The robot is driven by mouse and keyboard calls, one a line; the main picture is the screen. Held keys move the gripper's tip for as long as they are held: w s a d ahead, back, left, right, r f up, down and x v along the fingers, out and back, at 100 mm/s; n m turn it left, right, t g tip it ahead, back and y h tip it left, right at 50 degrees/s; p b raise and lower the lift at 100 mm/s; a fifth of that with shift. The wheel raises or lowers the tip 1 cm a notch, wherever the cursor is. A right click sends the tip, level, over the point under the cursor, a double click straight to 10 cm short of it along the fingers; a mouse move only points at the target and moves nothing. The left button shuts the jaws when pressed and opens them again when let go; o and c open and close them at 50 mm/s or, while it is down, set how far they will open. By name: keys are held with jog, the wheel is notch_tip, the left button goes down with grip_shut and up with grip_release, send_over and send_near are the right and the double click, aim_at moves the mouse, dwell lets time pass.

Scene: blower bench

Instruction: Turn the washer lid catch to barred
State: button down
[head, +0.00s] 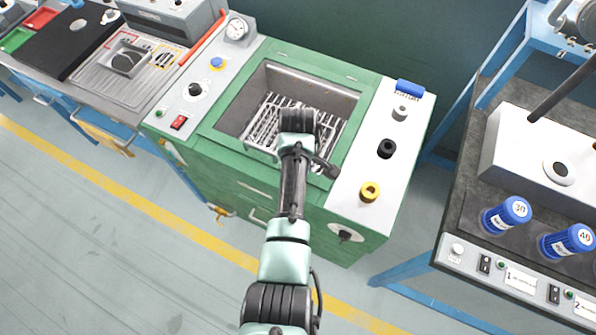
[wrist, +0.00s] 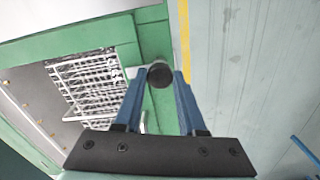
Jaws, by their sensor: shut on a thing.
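The green washer (head: 217,148) stands in the middle of the head view, its tub open at the top. In the wrist view my gripper (wrist: 158,76) has its two blue fingers closed on the dark round knob of the catch (wrist: 159,75). The knob is at the green front rim of the tub, with a short pale piece beside it on the left. Which way the catch is turned cannot be told. In the head view my arm reaches over the front of the washer and hides most of the catch and the fingers.
A wire basket (wrist: 90,80) sits in the tub. A bench with blue-capped bottles (head: 507,214) stands at the right.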

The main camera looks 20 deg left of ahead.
jog(key=shift+w+a+r, duration=0.1)
jog(key=shift+c, duration=2.4)
grip_release()
notch_tip(320, 180, up, 13)
jog(key=shift+b, duration=0.4)
